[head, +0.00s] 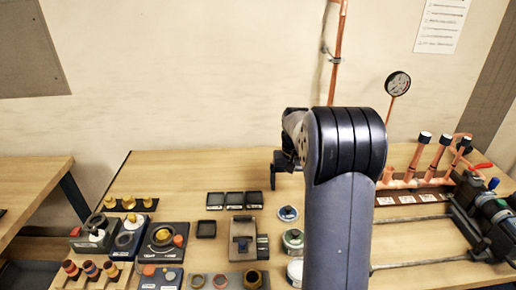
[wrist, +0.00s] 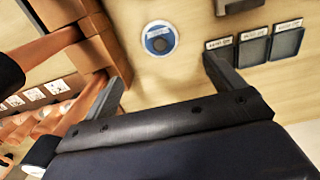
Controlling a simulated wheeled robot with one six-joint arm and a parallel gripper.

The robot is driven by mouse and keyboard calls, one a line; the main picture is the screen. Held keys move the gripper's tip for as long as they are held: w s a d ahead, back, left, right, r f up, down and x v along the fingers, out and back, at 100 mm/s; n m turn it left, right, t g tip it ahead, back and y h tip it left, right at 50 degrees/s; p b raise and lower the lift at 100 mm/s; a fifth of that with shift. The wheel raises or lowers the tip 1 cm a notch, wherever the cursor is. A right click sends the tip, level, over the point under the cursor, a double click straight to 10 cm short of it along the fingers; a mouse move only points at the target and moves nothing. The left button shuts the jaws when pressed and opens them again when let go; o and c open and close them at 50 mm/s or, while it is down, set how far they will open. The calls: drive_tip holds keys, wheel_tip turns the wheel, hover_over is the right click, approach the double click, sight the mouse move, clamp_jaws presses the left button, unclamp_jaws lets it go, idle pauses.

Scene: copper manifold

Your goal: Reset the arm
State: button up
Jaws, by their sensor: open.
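My arm rises in the middle of the head view, and my gripper (head: 284,168) shows in part beyond its large dark joint. In the wrist view my gripper (wrist: 165,80) has its two fingers wide apart with nothing between them. A round blue and white piece (wrist: 160,38) lies on the table beyond the fingertips; it also shows in the head view (head: 288,213). The copper manifold (head: 415,183) stands at the right of the table, with upright pipes, partly hidden behind my arm. Its copper pipes fill the left of the wrist view (wrist: 60,45).
Small black trays (head: 234,200) lie left of my arm. Boxes with round parts (head: 160,240) and a rack of fittings (head: 90,272) crowd the front left. A dark clamp-like fixture (head: 485,220) stands at the right. A gauge (head: 398,84) rises behind.

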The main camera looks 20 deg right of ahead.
sight(288, 208)
wheel_tip(288, 208, down, 12)
drive_tip(key=shift+f+p, duration=0.1)
drive_tip(key=shift+p, duration=0.75)
wheel_tip(288, 208, up, 2)
drive_tip(key=shift+r+b, duration=0.1)
drive_tip(key=shift+b, duration=0.2)
drive_tip(key=shift+r, duration=0.6)
drive_tip(key=shift+f, duration=0.1)
